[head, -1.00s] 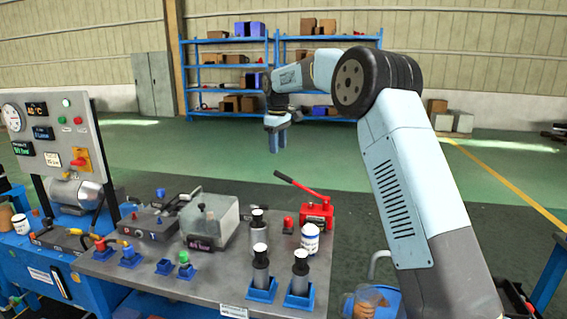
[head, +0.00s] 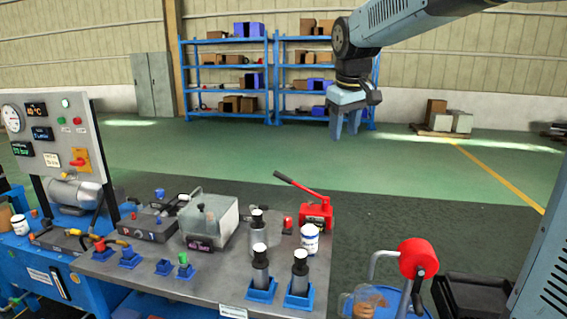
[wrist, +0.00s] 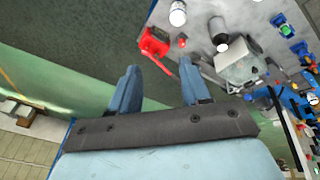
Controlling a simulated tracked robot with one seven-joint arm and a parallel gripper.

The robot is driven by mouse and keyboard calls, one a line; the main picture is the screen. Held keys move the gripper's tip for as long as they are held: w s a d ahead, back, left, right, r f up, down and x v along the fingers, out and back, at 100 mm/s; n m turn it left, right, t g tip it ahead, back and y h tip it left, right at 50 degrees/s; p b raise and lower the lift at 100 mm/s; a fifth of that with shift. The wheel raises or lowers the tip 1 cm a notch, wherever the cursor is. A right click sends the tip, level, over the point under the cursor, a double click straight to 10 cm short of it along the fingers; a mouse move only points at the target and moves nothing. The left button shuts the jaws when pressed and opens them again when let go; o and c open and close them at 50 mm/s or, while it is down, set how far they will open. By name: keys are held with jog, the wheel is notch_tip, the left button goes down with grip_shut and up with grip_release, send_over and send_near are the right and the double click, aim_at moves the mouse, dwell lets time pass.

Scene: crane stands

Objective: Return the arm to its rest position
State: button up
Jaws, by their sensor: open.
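My gripper (head: 345,122) hangs in the air in the upper right of the head view, pointing down, above the floor beyond the workbench. Its two blue fingers are apart and nothing is between them. In the wrist view my gripper (wrist: 158,92) is also open and empty, with the bench top beyond its fingers. My arm reaches in from the right edge of the head view. The gripper touches nothing.
The grey workbench (head: 215,283) carries a red hand pump (head: 316,212), a white jar (head: 310,238), cylinders in blue holders and a metal box (head: 208,218). Blue shelves (head: 225,75) stand far back. Green floor lies open between.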

jog(key=s+d+f+m, duration=0.2)
jog(key=s+d+f, duration=0.1)
jog(key=s, duration=0.5)
jog(key=s+d+f+m+t, duration=0.1)
jog(key=s+d+f+m, duration=0.1)
jog(key=s, duration=0.7)
jog(key=s+d+f+m+t, duration=0.1)
jog(key=s+d+f, duration=0.2)
jog(key=s, duration=0.5)
jog(key=shift+s+d+f+m, duration=0.3)
jog(key=shift+d+f+m, duration=0.1)
jog(key=shift+f, duration=0.45)
